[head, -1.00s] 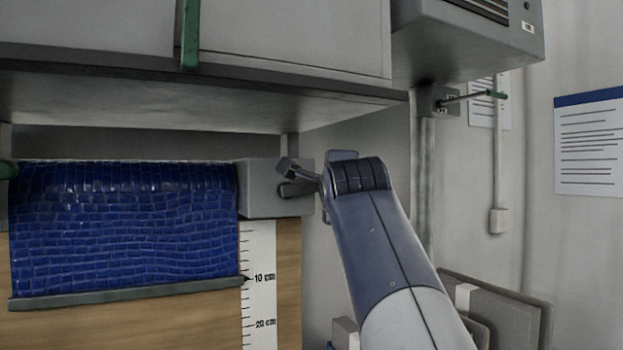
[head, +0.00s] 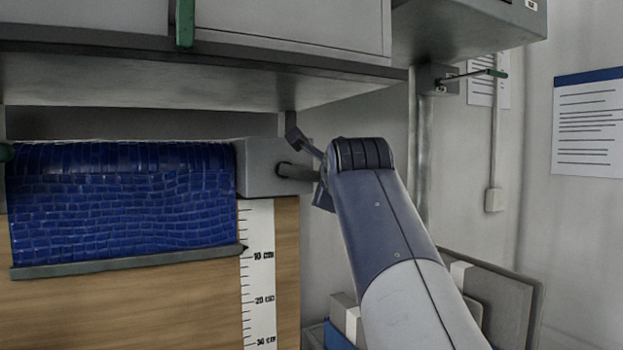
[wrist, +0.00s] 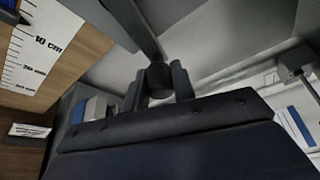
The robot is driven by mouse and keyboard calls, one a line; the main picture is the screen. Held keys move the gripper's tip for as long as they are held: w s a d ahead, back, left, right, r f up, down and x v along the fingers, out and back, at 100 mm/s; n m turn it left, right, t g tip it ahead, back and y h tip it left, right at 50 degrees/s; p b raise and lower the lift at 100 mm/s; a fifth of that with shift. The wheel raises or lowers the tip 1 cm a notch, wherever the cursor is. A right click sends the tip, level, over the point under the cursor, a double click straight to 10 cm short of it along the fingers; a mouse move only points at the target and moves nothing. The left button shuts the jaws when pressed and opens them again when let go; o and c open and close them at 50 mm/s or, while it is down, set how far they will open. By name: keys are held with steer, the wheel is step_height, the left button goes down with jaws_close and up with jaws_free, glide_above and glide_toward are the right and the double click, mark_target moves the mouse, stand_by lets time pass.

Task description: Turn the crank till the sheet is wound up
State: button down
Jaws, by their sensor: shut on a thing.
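The blue brick-patterned sheet (head: 120,205) hangs at the left of the head view, with a grey bar (head: 130,263) along its lower edge. The bar's right end is just above the 10 cm mark of the white scale (head: 258,280). A grey box (head: 258,165) at the sheet's right end carries a short shaft (head: 297,171). In the wrist view my gripper (wrist: 160,83) is shut on the dark crank knob (wrist: 157,74), with the grey crank arm (wrist: 132,22) rising from it. In the head view my arm hides most of the grip.
A grey cabinet (head: 290,30) overhangs the sheet. Grey panels (head: 500,300) stand low at the right, behind my arm. A notice (head: 590,125) hangs on the right wall.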

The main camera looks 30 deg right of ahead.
steer(key=shift+f, duration=0.15)
steer(key=c, duration=1.2)
jaws_free()
steer(key=shift+o, duration=0.2)
steer(key=b+v, duration=0.1)
steer(key=v, duration=1)
steer(key=shift+w, duration=0.15)
steer(key=p+x, duration=0.1)
steer(key=x, duration=0.9)
steer(key=shift+w+d, duration=0.25)
steer(key=shift+w, duration=0.1)
